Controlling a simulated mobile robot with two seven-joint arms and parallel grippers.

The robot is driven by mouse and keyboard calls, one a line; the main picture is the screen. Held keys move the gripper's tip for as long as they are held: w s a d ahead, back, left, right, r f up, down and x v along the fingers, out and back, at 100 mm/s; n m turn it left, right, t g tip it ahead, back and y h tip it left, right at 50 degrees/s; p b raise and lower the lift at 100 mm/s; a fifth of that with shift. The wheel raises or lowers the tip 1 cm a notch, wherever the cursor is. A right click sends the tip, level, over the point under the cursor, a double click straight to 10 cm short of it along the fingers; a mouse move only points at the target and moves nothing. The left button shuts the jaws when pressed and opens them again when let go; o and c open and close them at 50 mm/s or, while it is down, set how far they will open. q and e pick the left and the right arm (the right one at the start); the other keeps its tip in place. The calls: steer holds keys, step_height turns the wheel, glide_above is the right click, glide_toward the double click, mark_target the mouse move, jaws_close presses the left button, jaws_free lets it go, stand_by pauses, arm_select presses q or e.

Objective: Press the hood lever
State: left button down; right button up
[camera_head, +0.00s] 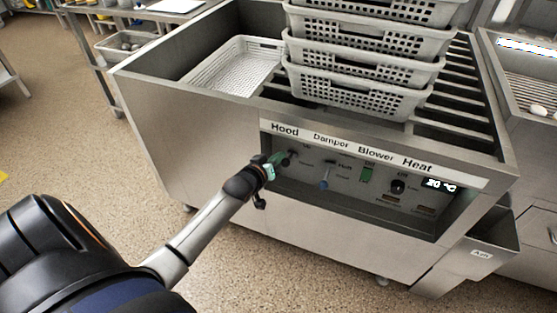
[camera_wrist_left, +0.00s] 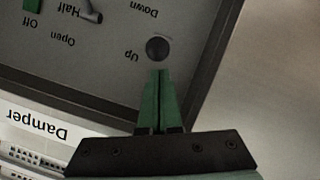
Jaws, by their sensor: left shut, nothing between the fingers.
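The hood lever (camera_head: 291,153) is a small dark knob under the "Hood" label, at the left end of the recessed control panel (camera_head: 345,183) on the steel machine. In the left wrist view the panel appears upside down, and the round dark knob (camera_wrist_left: 158,48) shows between the "Up" and "Down" marks. My left gripper (camera_head: 280,158) is shut and empty, its green fingers pointing at the knob. In the left wrist view its fingertips (camera_wrist_left: 159,72) are right at the knob's edge; I cannot tell whether they touch it.
Stacked perforated baskets (camera_head: 362,77) and a wire tray (camera_head: 232,68) stand on the machine. Speckled floor (camera_head: 80,150) is clear at left.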

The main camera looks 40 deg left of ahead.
arm_select(q)
steer(key=shift+d+f, duration=0.1)
steer(key=shift+f, duration=0.05)
steer(key=shift+s+f+t+b, duration=0.2)
steer(key=shift+f+t+b, duration=0.1)
steer(key=shift+b, duration=0.4)
steer(key=shift+f+b, duration=0.15)
steer(key=shift+b, duration=0.2)
steer(key=shift+s+t, duration=0.1)
steer(key=shift+t, duration=0.2)
